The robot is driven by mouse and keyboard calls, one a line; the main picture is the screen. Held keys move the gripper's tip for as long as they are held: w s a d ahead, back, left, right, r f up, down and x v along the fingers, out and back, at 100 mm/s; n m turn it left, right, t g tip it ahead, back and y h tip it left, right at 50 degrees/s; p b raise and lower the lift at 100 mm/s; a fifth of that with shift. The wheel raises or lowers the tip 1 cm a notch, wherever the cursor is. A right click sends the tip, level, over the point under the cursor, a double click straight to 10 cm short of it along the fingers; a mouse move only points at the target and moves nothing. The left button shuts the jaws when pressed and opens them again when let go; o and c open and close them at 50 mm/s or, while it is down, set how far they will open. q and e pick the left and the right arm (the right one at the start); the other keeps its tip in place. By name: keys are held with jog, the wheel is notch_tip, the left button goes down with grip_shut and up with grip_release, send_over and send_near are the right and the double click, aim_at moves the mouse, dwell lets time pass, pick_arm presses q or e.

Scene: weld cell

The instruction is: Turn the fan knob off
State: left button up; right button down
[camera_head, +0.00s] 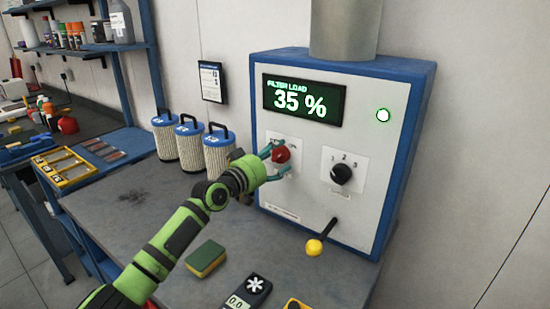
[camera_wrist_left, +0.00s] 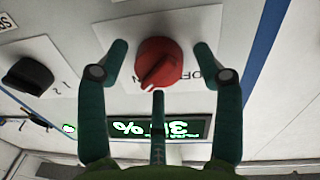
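The red fan knob (camera_head: 281,154) sits on a white label plate on the front of the control box (camera_head: 320,205). In the left wrist view, which is upside down, the red knob (camera_wrist_left: 163,62) shows a pale pointer line, and part of the word "OFF" shows beside it. My left gripper (camera_head: 277,160) is at the panel with its teal fingers spread either side of the knob. In the wrist view, gaps show between the knob and the fingers of the left gripper (camera_wrist_left: 160,50). My right gripper is out of view.
The box also carries a display (camera_head: 303,100) reading "FILTER LOAD 35 %", a lit green lamp (camera_head: 383,115), a black numbered knob (camera_head: 341,174) and a yellow-tipped lever (camera_head: 315,246). Filter cartridges (camera_head: 191,147) stand left of it. A sponge (camera_head: 205,259) and a meter (camera_head: 249,291) lie in front.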

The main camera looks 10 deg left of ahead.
pick_arm(q)
jog(key=c, duration=0.7)
jog(key=shift+c, duration=0.6)
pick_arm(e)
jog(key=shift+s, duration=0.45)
